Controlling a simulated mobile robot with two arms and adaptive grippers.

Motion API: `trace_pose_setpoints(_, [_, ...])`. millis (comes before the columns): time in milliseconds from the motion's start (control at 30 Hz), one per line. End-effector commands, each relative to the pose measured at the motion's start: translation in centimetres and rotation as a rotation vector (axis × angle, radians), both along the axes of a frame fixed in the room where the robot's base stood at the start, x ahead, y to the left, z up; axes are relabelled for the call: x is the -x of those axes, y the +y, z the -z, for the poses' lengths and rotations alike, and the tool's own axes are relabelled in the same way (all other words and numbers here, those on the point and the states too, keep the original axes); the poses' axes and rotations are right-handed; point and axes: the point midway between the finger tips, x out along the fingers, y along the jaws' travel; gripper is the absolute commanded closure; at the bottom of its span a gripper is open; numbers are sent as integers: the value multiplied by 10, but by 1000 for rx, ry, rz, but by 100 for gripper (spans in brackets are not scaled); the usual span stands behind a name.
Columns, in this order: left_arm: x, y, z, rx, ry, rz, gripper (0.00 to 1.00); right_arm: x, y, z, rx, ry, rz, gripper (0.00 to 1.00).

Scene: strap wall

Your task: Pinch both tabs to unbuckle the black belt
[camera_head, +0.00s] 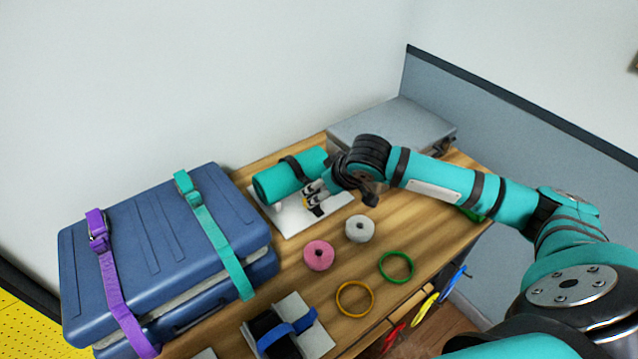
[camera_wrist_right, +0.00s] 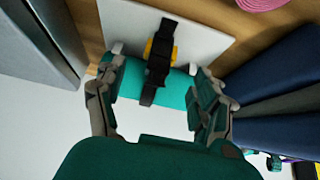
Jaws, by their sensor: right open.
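The black belt (camera_head: 291,167) wraps around a teal roll (camera_head: 275,184) lying on a white board (camera_head: 292,220). In the right wrist view, the belt (camera_wrist_right: 165,30) crosses the roll (camera_wrist_right: 176,92), and a yellow part of its buckle (camera_wrist_right: 149,50) shows from under the black strap. My left gripper is not in view.
A grey case (camera_head: 390,122) stands behind the roll. A blue suitcase (camera_head: 150,255) with purple and teal straps stands at left. Pink (camera_head: 319,255) and white (camera_head: 361,229) rolls, several rings and a blue-strapped block (camera_head: 270,330) lie in front on the wooden table.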

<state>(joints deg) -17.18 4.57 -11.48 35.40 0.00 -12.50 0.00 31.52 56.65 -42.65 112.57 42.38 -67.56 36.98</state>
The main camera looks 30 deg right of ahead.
Motion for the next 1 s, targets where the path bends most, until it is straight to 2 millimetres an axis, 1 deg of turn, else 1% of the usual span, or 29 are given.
trace_pose_setpoints(33, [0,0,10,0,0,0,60,-2,1,9,-1,-1,1,31])
trace_pose_setpoints(100, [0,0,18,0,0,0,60,-6,1,15,-1,-2,1,31])
trace_pose_setpoints(633, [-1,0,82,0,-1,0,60,-36,6,61,0,-2,-1,31])
trace_pose_setpoints(667, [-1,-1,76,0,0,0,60,-37,6,59,0,1,0,31])
trace_pose_setpoints(700, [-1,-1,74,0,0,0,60,-40,6,61,-1,1,-1,31])
trace_pose_setpoints(833, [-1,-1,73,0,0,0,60,-46,7,71,0,1,1,31])
trace_pose_setpoints(1000, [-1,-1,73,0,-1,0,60,-52,8,79,0,-1,-1,31])
